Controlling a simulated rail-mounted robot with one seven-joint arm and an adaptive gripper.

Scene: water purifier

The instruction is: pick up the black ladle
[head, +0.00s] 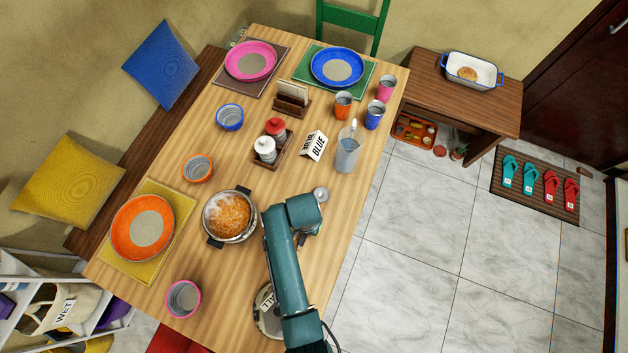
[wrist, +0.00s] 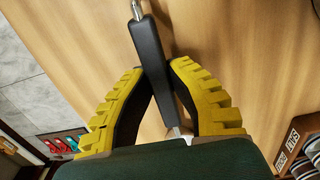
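The black ladle's handle (wrist: 156,65) runs down the middle of the wrist view, with a metal neck at its top end. My gripper (wrist: 158,78) has its yellow-padded fingers on either side of the handle, their tips closed in against it. In the head view a round metal ladle bowl (head: 321,194) shows just beyond my gripper (head: 301,238), near the table's right edge. My arm hides the handle there. I cannot tell whether the ladle rests on the table or is clear of it.
A pot of food (head: 230,215) stands left of my arm on the wooden table (head: 190,125). A pitcher (head: 347,152), a "BLUE" sign (head: 314,146) and a condiment rack (head: 283,148) stand beyond it. A round labelled object (head: 266,310) is partly hidden by my arm.

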